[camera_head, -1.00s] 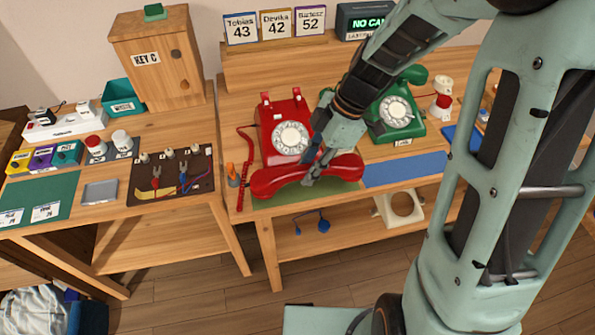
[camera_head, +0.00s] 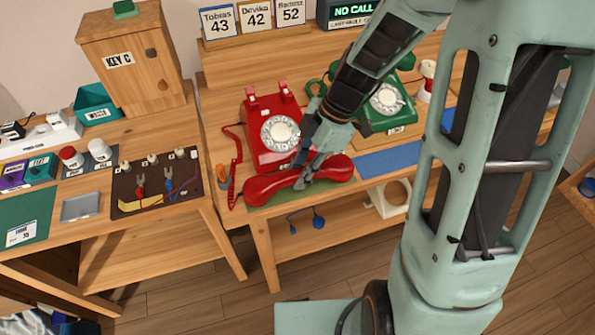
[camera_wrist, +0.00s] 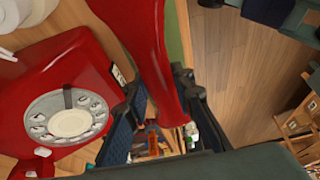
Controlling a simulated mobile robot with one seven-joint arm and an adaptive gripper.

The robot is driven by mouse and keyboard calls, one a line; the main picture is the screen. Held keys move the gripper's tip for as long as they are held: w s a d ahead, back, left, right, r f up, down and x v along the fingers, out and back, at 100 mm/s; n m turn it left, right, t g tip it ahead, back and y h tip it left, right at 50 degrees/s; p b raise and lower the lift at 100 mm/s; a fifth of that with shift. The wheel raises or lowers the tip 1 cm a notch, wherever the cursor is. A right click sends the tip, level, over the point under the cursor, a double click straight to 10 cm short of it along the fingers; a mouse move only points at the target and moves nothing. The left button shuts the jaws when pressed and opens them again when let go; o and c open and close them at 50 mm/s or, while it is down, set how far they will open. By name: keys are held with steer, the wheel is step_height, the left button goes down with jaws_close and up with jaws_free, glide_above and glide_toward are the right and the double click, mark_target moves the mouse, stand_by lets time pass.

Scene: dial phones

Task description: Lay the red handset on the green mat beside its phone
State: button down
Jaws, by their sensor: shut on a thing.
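The red handset (camera_head: 272,187) lies crosswise over the green mat (camera_head: 312,199), in front of the red phone (camera_head: 257,120). My gripper (camera_head: 306,176) is shut on the middle of the handset from above. In the wrist view the handset (camera_wrist: 150,45) runs between the two fingers (camera_wrist: 157,115), with the red phone and its dial (camera_wrist: 68,118) to the left. A strip of the green mat (camera_wrist: 182,30) shows beyond the handset. The handset hides much of the mat. I cannot tell whether it touches the mat. The phone's cradle is empty.
A green phone (camera_head: 385,105) stands to the right, behind a blue mat (camera_head: 385,160). A red coiled cord (camera_head: 232,165) and an orange-handled tool (camera_head: 222,177) are left of the red phone. The table's front edge is close to the handset. Name cards (camera_head: 255,20) stand behind.

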steer(key=shift+f, duration=0.1)
steer(key=c, duration=1.7)
jaws_free()
steer(key=shift+o, duration=0.2)
steer(key=shift+r, duration=0.2)
steer(key=p+v, duration=0.1)
steer(key=v, duration=1.1)
steer(key=shift+d, duration=0.1)
